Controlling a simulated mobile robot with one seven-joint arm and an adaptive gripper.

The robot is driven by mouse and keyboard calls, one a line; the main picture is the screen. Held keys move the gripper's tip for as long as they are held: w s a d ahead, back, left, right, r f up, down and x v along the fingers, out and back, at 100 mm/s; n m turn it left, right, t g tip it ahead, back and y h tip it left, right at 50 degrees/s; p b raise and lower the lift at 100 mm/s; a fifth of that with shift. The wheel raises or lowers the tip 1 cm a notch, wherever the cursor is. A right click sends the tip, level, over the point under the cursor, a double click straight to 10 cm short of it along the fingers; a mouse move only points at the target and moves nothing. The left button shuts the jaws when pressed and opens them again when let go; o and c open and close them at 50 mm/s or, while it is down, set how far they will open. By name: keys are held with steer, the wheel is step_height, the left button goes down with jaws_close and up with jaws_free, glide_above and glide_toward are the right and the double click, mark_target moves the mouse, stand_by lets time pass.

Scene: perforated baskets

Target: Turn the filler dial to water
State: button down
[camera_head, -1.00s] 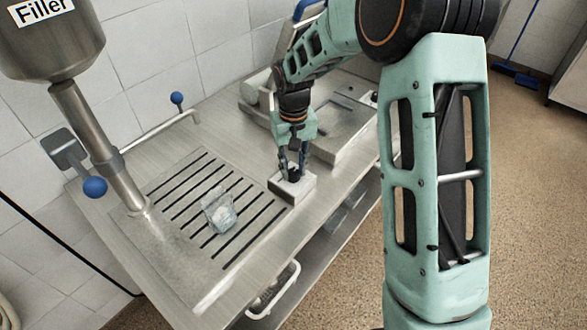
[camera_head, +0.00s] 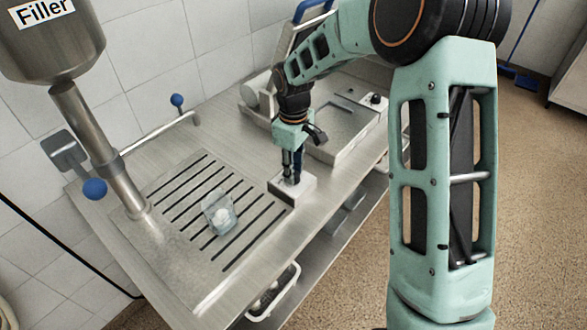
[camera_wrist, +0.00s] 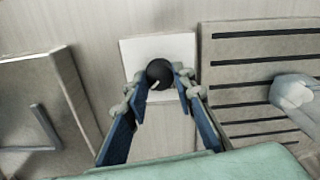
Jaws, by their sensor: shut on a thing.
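The filler dial is a round black knob (camera_wrist: 160,74) on a small white-topped box (camera_wrist: 130,48) in the wrist view. A short pale mark shows on the knob near its lower left. In the head view the box (camera_head: 303,189) stands on the steel counter at the right edge of the slotted grate, and my fingers mostly hide the knob. My gripper (camera_wrist: 157,84) points down over the box, its blue fingers closed on the knob from both sides. The filler (camera_head: 45,40) is a steel hopper labelled "Filler" with a slanted tube at the left.
A clear container (camera_head: 219,214) with pale contents sits on the slotted grate (camera_head: 180,248). A steel machine with a shallow tray (camera_head: 340,150) and a small black knob (camera_head: 376,99) stands behind my gripper. A blue-ball lever (camera_head: 177,100) rises near the wall.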

stand_by(0.4)
steer(key=c, duration=1.6)
jaws_free()
steer(key=shift+r, duration=0.1)
step_height(320, 180, up, 12)
